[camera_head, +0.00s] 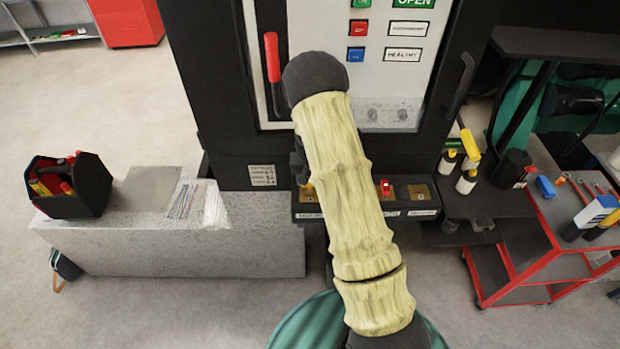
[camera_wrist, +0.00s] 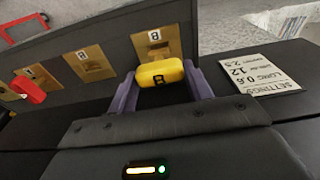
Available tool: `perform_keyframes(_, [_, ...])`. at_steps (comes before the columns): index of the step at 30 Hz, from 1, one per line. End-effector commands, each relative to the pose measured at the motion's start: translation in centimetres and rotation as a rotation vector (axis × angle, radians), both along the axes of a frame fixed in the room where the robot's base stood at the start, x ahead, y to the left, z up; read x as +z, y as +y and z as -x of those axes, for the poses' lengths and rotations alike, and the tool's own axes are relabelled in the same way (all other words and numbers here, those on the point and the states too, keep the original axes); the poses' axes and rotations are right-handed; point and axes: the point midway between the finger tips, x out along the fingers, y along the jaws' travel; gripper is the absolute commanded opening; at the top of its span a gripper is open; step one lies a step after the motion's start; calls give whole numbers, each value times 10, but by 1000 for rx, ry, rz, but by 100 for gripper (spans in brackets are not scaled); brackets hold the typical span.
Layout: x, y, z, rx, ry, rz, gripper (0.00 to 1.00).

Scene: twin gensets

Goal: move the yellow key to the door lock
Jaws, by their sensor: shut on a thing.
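The yellow key (camera_wrist: 162,75), marked with a black letter, is between the two fingers of my gripper (camera_wrist: 160,82) in the wrist view. My gripper is shut on it. The key is right at a brass lock plate (camera_wrist: 156,40) on the dark key panel; I cannot tell whether it is in that lock. More brass lock plates (camera_wrist: 90,65) lie to the left. In the head view my arm hides the key and most of my gripper; the panel (camera_head: 410,214) shows below the cabinet.
A red key (camera_wrist: 30,89) sits at another lock plate; it also shows in the head view (camera_head: 385,187). A settings label (camera_wrist: 262,74) is to the right of my gripper. A grey block (camera_head: 260,235) and a red cart (camera_head: 510,255) flank the panel.

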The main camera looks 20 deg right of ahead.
Motion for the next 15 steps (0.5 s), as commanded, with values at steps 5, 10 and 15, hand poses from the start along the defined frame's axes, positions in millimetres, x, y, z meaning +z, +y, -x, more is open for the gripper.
perform_keyframes(5, [-5,0,0,0,0,0,20])
perform_keyframes(10, [-9,0,0,0,0,0,20])
perform_keyframes(15, [-13,0,0,0,0,0,20])
